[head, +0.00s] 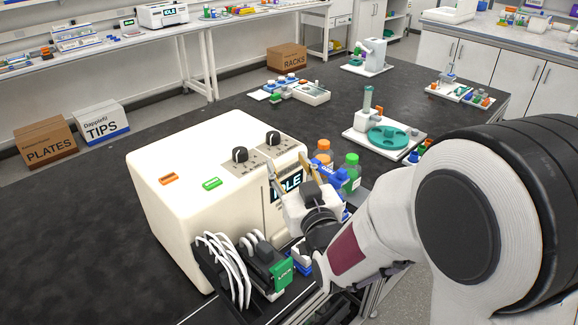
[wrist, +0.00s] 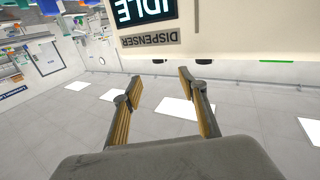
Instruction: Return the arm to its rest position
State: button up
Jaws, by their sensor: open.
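My gripper (head: 293,178) is raised in front of the cream dispenser box (head: 185,160) in the head view, near its display that reads IDLE. In the wrist view my gripper (wrist: 155,88) shows two grey fingers with tan ribbed pads, spread apart. Nothing is between them. The dispenser's front (wrist: 240,30) with its IDLE display fills the top of the wrist view, beyond the fingertips. My arm comes in from the right in the head view and hides part of the bench edge.
Bottles with an orange cap (head: 323,146) and a green cap (head: 351,160) stand right behind my gripper. A green-labelled device (head: 280,275) and white cables (head: 228,262) sit at the dispenser's near side. A teal rotor unit (head: 388,138) stands farther back. The dark bench left of the dispenser is clear.

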jog(key=shift+d, duration=0.15)
dwell(0.3)
jog(key=s+d+m+g+h, duration=0.2)
jog(key=s+d+g+h, duration=0.3)
jog(key=s+d, duration=0.75)
jog(key=s+d+f+m+g, duration=0.1)
jog(key=s+d+g, duration=0.1)
jog(key=s, duration=0.8)
jog(key=s+d+f+m+g, duration=0.1)
jog(key=s+d+g, duration=0.2)
jog(key=s, duration=0.7)
jog(key=shift+s+f+g+h, duration=0.3)
jog(key=shift+s+g, duration=0.1)
jog(key=shift+g, duration=0.4)
dwell(0.9)
